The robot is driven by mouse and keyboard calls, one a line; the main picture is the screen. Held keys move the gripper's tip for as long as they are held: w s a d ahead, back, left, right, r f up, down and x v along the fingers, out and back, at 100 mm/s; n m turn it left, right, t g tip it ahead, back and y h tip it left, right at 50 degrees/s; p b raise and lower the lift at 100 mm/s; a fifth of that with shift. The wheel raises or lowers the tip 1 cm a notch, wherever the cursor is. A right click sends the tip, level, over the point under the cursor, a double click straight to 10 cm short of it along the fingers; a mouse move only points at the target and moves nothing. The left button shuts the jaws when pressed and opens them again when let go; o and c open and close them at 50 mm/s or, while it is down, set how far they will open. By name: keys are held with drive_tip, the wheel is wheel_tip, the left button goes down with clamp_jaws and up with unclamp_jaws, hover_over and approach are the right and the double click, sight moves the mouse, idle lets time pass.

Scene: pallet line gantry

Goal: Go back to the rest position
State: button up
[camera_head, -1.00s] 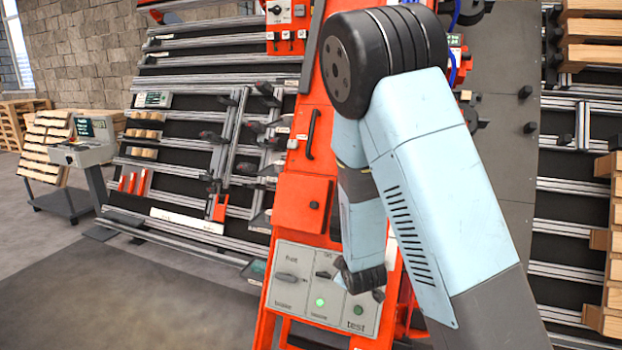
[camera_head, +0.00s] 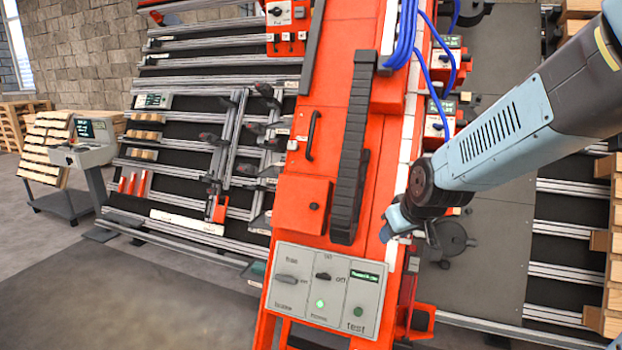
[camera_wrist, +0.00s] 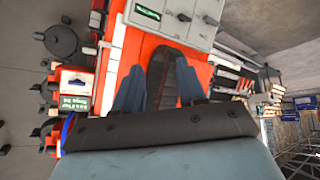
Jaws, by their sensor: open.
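My gripper (camera_wrist: 160,85) is open in the wrist view, its two blue fingers apart with nothing between them. The orange gantry and its black cable chain show beyond the fingers. In the head view my arm reaches in from the right edge, and my gripper (camera_head: 393,224) is small and partly hidden by my wrist, in front of the gantry's right side. I cannot tell how far it is from the gantry surface. The grey control panel (camera_head: 290,312) is to the lower left of it, with a lit green button and a small green display.
The orange gantry column (camera_head: 285,233) fills the middle, with the black cable chain (camera_head: 352,150) and blue hoses (camera_head: 405,35) on it. Slatted racks (camera_head: 190,175) stand behind at left. Wooden pallets (camera_head: 612,240) line the right edge. Front-left floor is clear.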

drive_tip(key=s+d+r+m, duration=0.2)
drive_tip(key=s+r, duration=0.2)
drive_tip(key=s, duration=0.5)
drive_tip(key=s+d+r+m+g+h, duration=0.1)
drive_tip(key=s+d+r+m, duration=0.1)
drive_tip(key=s+r, duration=0.3)
drive_tip(key=s+d, duration=0.1)
drive_tip(key=s, duration=0.3)
drive_tip(key=shift+s+r+g, duration=0.15)
drive_tip(key=shift+r+g, duration=0.05)
drive_tip(key=shift+g, duration=0.1)
drive_tip(key=shift+o, duration=0.2)
